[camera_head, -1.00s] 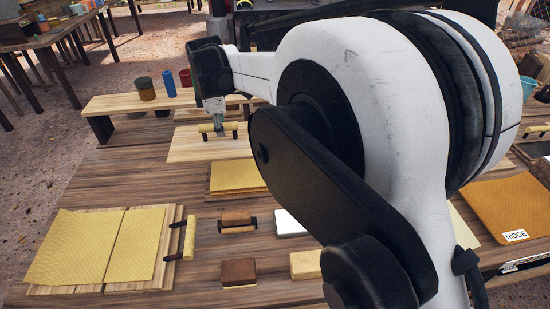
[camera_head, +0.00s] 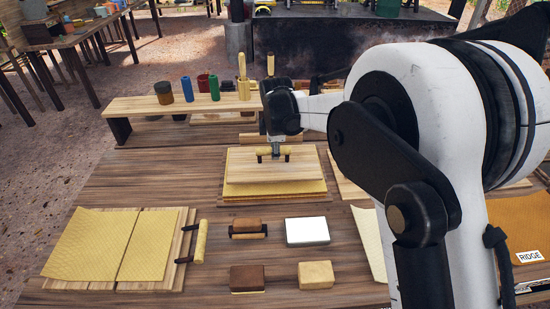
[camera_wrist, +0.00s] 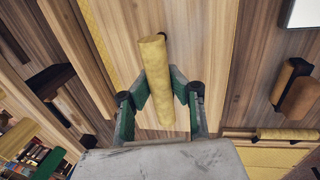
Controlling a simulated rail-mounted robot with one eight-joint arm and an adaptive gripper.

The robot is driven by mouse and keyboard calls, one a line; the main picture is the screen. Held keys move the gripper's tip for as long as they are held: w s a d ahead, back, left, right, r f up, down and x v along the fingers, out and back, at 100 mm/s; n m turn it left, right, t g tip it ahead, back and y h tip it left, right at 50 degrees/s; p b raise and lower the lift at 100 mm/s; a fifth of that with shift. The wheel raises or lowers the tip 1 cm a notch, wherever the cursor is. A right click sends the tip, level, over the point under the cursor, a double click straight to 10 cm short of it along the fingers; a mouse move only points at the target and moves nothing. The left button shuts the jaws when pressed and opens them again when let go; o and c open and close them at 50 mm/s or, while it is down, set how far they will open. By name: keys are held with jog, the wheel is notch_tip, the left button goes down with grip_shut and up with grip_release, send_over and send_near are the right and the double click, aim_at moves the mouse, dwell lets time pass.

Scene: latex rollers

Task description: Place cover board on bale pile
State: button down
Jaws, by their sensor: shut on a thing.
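The cover board (camera_head: 245,172), a pale wooden board with a yellow bar handle (camera_head: 287,151), is in the middle of the table in the head view. My gripper (camera_head: 275,153) is shut on that handle from above. The bale pile (camera_head: 238,189), yellow textured sheets on a wooden base, is directly beneath the board; its front edge shows. I cannot tell whether board and pile touch. In the wrist view, my gripper (camera_wrist: 160,98) has its fingers either side of the yellow handle (camera_wrist: 154,65) on the board (camera_wrist: 125,30). A yellow sheet edge (camera_wrist: 97,45) shows beside the board.
Yellow sheets (camera_head: 90,243) lie on a handled board at left. Brown blocks (camera_head: 247,277), a white-topped block (camera_head: 307,230) and a tan block (camera_head: 316,274) lie in front. A raised shelf (camera_head: 150,105) with cups stands behind. An orange mat (camera_head: 520,225) is at right.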

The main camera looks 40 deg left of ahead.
aim_at(275, 162)
jog(key=shift+f, duration=1.55)
jog(key=shift+f, duration=0.2)
jog(key=c, duration=1.7)
grip_release()
jog(key=shift+r, duration=0.15)
jog(key=r, duration=0.4)
jog(key=s+d+r, duration=0.1)
jog(key=r, duration=0.7)
jog(key=shift+s+d, duration=0.25)
jog(key=shift+s, duration=0.15)
